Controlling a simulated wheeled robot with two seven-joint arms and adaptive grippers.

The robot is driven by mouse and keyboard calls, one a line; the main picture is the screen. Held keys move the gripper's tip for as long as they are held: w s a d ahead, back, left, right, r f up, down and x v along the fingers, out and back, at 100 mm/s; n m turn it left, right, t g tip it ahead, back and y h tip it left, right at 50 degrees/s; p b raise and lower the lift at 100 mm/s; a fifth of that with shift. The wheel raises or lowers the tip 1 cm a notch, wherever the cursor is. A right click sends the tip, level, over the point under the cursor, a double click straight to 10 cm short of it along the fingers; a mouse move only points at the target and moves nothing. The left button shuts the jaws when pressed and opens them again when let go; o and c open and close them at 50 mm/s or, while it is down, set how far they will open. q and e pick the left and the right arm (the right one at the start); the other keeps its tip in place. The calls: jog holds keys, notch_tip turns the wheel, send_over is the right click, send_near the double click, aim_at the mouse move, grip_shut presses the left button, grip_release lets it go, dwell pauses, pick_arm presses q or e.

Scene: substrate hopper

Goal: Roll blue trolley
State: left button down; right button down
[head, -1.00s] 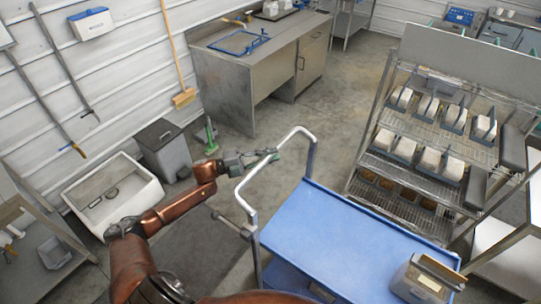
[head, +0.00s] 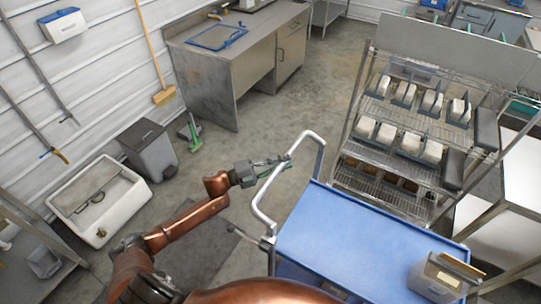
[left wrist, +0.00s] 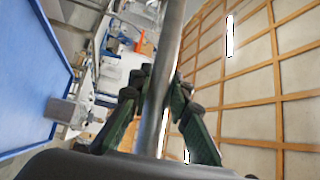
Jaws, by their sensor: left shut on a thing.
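The blue trolley (head: 345,240) stands on the concrete floor at the lower right of the head view. Its pale metal push handle (head: 263,205) rises at its left end. My left gripper (head: 283,164) is at the upper part of this handle. In the left wrist view, the gripper's green fingers (left wrist: 158,125) lie on both sides of the metal handle bar (left wrist: 160,90), shut on it. The trolley's blue top also shows at the left edge of the left wrist view (left wrist: 25,75). My right gripper is not in view.
A grey metal box (head: 434,280) sits on the trolley's right end. A wire rack (head: 400,165) with white blocks stands close behind the trolley. A white sink (head: 98,205), a grey bin (head: 148,150) and a steel counter (head: 240,75) stand left and behind. Floor between counter and rack is clear.

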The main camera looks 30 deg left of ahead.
pick_arm(q)
jog(key=d, duration=0.8)
jog(key=shift+s+p, duration=0.35)
jog(key=shift+p, duration=0.1)
jog(key=shift+d+f, duration=0.1)
jog(key=shift+d, duration=0.05)
jog(key=c, duration=2.3)
grip_release()
jog(key=o, duration=0.5)
jog(key=shift+d, duration=0.15)
jog(key=shift+o, duration=0.2)
jog(key=shift+a, duration=0.2)
